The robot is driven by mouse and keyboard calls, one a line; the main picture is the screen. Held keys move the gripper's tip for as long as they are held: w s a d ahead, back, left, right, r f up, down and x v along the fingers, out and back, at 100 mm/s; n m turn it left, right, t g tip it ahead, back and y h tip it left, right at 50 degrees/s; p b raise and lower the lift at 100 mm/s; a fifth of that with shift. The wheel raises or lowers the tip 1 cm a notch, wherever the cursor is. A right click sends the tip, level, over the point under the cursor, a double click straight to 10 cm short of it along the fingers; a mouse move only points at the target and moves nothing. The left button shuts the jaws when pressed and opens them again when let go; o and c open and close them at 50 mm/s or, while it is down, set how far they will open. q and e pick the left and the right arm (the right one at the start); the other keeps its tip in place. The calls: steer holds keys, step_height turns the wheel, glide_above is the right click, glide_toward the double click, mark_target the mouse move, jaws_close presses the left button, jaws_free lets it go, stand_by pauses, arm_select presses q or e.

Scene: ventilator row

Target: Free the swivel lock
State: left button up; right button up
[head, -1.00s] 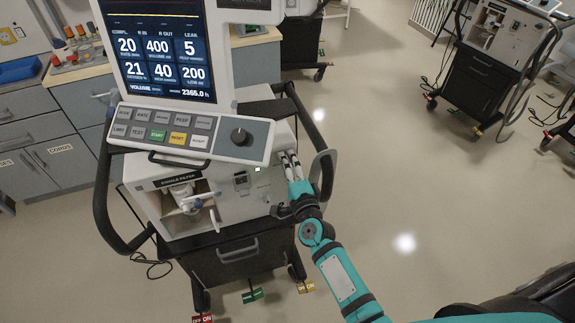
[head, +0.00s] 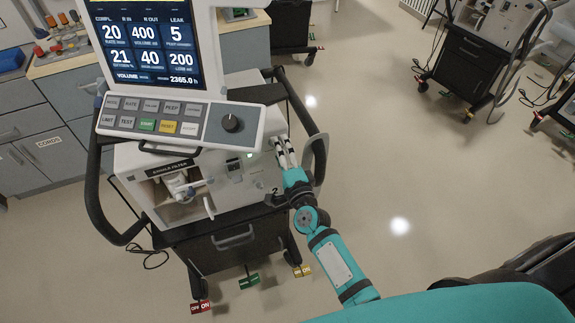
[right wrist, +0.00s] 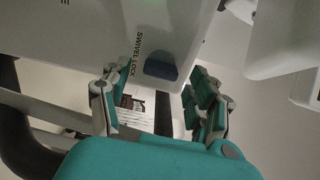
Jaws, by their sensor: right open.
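The ventilator (head: 225,173) stands on its cart at the left of the head view. In the right wrist view, the swivel lock (right wrist: 160,69) is a small dark blue piece on a white housing, beside its printed label "SWIVEL LOCK". My right gripper (head: 284,152) is at the right side of the ventilator, below the control panel. In the right wrist view my right gripper (right wrist: 158,97) is open, with its fingers on either side of the lock and apart from it. The lock cannot be made out in the head view. My left gripper is not in view.
A black side rail (head: 299,107) curves close beside my right gripper. The control panel (head: 178,121) overhangs the front. Green and yellow pedals sit at the cart's foot. Another ventilator cart (head: 462,72) stands at the back right. The floor between is clear.

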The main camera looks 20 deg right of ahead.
steer(key=s, duration=1.1)
steer(key=shift+s, duration=0.1)
steer(key=s+a+f+n+g+y, duration=0.1)
steer(key=s+f+n+g, duration=0.25)
steer(key=f, duration=0.55)
steer(key=s+f+n+g, duration=0.2)
steer(key=s+f+n, duration=0.15)
steer(key=f, duration=0.65)
steer(key=s+a+f+n+g+y, duration=0.1)
steer(key=s+f+n+g, duration=0.2)
steer(key=f, duration=0.6)
steer(key=s+d+f+n+g, duration=0.2)
steer(key=s+f, duration=0.4)
steer(key=s, duration=0.3)
steer(key=s+d+f+n+g+h, duration=0.1)
steer(key=s+d+f+n+g, duration=0.2)
steer(key=s, duration=0.7)
steer(key=s+d+f+n+g+h, duration=0.1)
steer(key=s+d+f+n+g, duration=0.2)
steer(key=s+f, duration=0.6)
steer(key=s+n, duration=0.1)
steer(key=n, duration=0.1)
steer(key=shift+n, duration=0.4)
